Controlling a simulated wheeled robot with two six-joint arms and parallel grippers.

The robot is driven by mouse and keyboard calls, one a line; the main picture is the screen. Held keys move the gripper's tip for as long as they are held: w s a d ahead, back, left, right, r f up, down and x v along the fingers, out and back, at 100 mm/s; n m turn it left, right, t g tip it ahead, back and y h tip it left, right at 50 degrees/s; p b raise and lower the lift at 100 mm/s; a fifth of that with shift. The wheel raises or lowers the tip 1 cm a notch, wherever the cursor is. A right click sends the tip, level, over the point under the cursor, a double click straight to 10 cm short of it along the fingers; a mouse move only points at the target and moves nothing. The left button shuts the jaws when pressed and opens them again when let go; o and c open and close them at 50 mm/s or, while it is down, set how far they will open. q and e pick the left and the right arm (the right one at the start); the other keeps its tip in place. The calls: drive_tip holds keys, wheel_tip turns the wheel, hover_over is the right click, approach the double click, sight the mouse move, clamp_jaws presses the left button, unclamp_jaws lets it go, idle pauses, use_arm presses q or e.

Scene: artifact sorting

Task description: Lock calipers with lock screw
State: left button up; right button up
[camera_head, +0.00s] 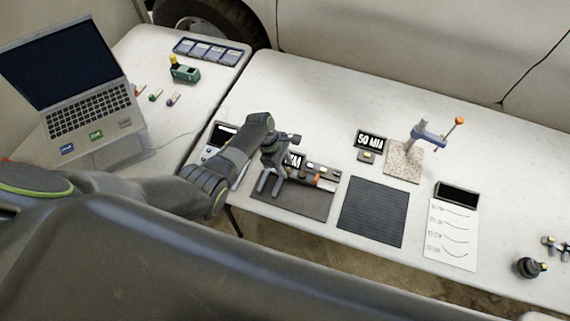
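The calipers (323,181) seem to be the slim grey tool with an orange part lying along the back right of a dark grey mat (302,204). The lock screw is too small to make out. My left gripper (269,187) is over the left part of that mat, left of the calipers. Its two fingers point down and stand apart with nothing seen between them. I cannot tell whether the fingertips touch the mat. My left arm covers the area to the left of the mat. My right gripper is not in view.
A small display (370,140) and a stand on a speckled stone plate (403,164) are at the back. A ribbed dark mat (373,212) and a chart sheet (452,240) lie to the right. A laptop (72,85) is on the left table.

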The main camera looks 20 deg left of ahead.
use_arm(q)
clamp_jaws()
